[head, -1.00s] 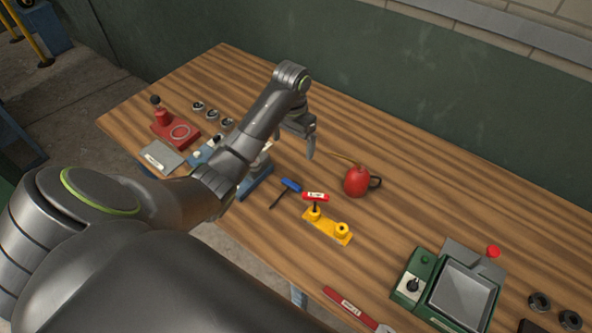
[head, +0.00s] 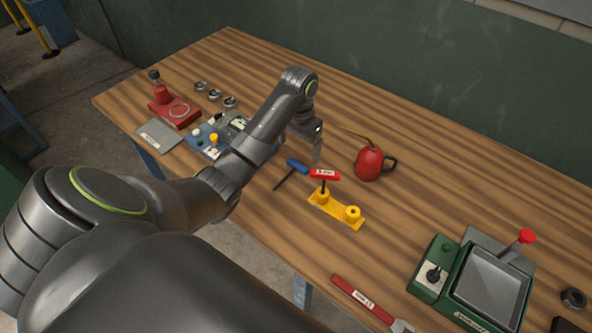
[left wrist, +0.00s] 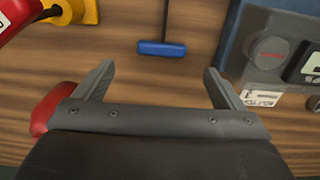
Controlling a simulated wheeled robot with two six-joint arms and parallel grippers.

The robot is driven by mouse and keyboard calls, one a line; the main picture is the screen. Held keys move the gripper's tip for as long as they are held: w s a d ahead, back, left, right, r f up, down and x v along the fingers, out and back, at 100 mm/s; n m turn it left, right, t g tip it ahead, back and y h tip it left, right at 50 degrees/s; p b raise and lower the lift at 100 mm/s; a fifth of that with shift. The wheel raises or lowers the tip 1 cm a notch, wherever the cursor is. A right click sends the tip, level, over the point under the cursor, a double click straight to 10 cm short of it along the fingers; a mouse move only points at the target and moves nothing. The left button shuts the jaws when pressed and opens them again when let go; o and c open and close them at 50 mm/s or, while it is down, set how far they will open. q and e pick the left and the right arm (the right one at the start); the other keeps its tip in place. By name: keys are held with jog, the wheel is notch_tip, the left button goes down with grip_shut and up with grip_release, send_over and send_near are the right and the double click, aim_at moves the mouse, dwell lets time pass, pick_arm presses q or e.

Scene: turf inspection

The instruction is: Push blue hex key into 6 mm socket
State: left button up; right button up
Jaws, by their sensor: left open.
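The blue hex key (head: 297,166), with a T-handle and dark shaft, lies flat on the wooden bench. In the left wrist view its handle (left wrist: 162,48) lies crosswise ahead of the fingers, shaft pointing away. A yellow holder (head: 336,209) has two round sockets; a red-handled key (head: 325,175) stands upright in one, and the other socket (head: 352,212) is empty. Size markings on the holder cannot be read. My left gripper (head: 317,150) is open and empty, above the bench beyond the blue key; it also shows in the left wrist view (left wrist: 160,80). My right gripper is not seen.
A red oil can (head: 369,164) stands right of my left gripper. A blue-grey control box (head: 205,140) lies partly behind my arm. A green machine (head: 480,285) and a red wrench (head: 362,298) are at the lower right. The bench's far middle is clear.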

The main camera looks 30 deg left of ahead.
aim_at(297, 164)
pick_arm(q)
jog(key=shift+f+b, duration=0.45)
jog(key=shift+f, duration=0.4)
jog(key=shift+s+a+f+p, duration=0.1)
jog(key=shift+f+p, duration=0.15)
jog(key=shift+f, duration=1.05)
jog(key=shift+a+f+p, duration=0.1)
jog(key=shift+f+p, duration=0.15)
jog(key=shift+f, duration=1)
jog(key=c, duration=1.1)
